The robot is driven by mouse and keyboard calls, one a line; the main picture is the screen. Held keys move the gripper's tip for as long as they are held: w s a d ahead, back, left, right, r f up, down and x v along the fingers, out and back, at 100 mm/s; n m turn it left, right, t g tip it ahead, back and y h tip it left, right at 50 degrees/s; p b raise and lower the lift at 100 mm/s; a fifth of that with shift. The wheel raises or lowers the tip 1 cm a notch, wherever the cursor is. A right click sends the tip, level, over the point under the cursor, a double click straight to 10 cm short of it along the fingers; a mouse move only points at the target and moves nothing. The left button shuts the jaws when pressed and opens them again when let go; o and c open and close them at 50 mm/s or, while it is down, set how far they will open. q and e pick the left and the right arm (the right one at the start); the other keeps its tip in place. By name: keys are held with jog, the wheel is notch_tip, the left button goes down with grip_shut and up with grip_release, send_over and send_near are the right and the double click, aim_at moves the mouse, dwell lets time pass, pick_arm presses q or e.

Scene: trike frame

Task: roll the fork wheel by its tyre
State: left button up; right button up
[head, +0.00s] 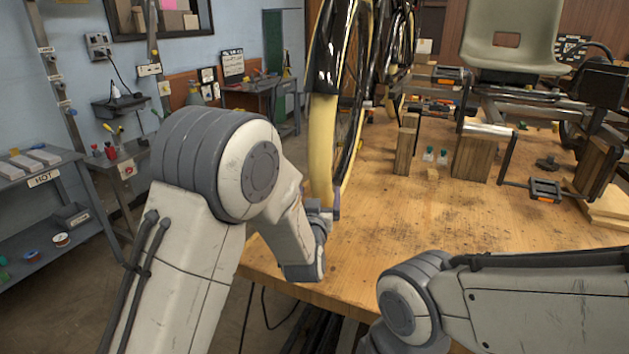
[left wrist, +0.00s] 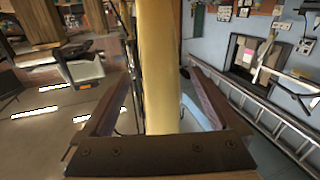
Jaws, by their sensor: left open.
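The fork wheel (head: 350,95) stands upright at the left edge of the wooden bench, with a cream tyre (head: 322,140), thin spokes and a black fender over its upper part. My left gripper (head: 328,208) is at the low near side of the tyre, partly hidden by my own wrist. In the left wrist view the tyre (left wrist: 159,60) runs between the two open fingers of my left gripper (left wrist: 157,75), with a gap showing on each side. My right arm crosses the lower right of the head view; its gripper is out of the picture.
The bench (head: 400,240) is clear at the front middle. Wooden blocks (head: 478,155) prop the trike frame (head: 510,112), which carries a grey-green seat (head: 513,35). A pedal (head: 545,190) hangs at the right. A grey shelf cart (head: 45,190) stands at the left.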

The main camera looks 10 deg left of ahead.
pick_arm(q)
jog(key=w, duration=0.6)
jog(key=shift+w+p, duration=0.2)
jog(key=shift+p, duration=0.1)
grip_shut()
